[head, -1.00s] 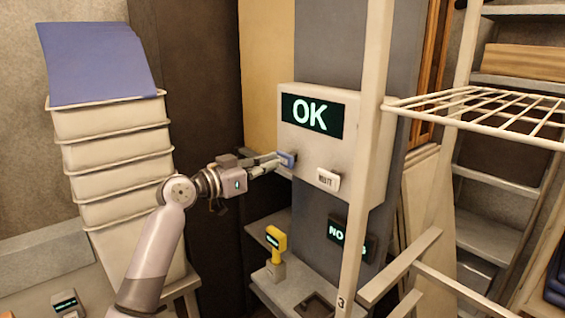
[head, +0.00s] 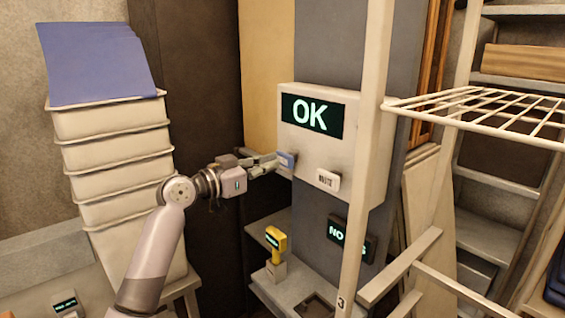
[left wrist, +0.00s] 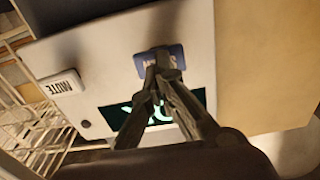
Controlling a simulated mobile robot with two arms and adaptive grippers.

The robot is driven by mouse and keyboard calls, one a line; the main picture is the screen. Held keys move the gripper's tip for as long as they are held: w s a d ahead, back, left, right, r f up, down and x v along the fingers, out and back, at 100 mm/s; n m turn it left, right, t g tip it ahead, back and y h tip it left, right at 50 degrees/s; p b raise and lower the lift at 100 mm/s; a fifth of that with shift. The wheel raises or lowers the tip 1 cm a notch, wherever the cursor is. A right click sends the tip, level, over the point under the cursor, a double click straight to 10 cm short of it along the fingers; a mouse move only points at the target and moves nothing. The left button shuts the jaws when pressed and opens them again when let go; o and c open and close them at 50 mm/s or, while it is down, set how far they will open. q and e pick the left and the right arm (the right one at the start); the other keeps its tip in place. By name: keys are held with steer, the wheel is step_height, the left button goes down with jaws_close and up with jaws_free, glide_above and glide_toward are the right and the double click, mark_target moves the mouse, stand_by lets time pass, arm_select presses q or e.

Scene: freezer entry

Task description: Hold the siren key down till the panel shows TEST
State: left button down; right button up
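The white panel (head: 330,150) on the grey post has a dark display (head: 312,116) reading OK in pale green. The blue siren key (head: 287,160) is at its lower left. It also shows in the left wrist view (left wrist: 177,57), upside down, its lettering partly hidden by my fingers. My left gripper (head: 277,162) is shut and empty, its fingertips together in front of the key (left wrist: 160,62). The tips overlap the key in both views; whether they press it I cannot tell. My right gripper is not in view.
A white MUTE key (head: 327,180) sits right of the siren key. Below are a yellow handheld device (head: 276,243) on a shelf and a second small display (head: 350,240). A wire rack (head: 480,108) juts out at right. Stacked white bins (head: 110,150) stand at left.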

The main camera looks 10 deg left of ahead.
arm_select(q)
steer(key=shift+x, duration=1)
stand_by(0.5)
steer(key=shift+w+d+b, duration=0.1)
steer(key=shift+b, duration=0.3)
stand_by(3.1)
steer(key=shift+v, duration=0.95)
steer(key=b+v, duration=0.1)
steer(key=v, duration=0.4)
steer(key=shift+b, duration=0.3)
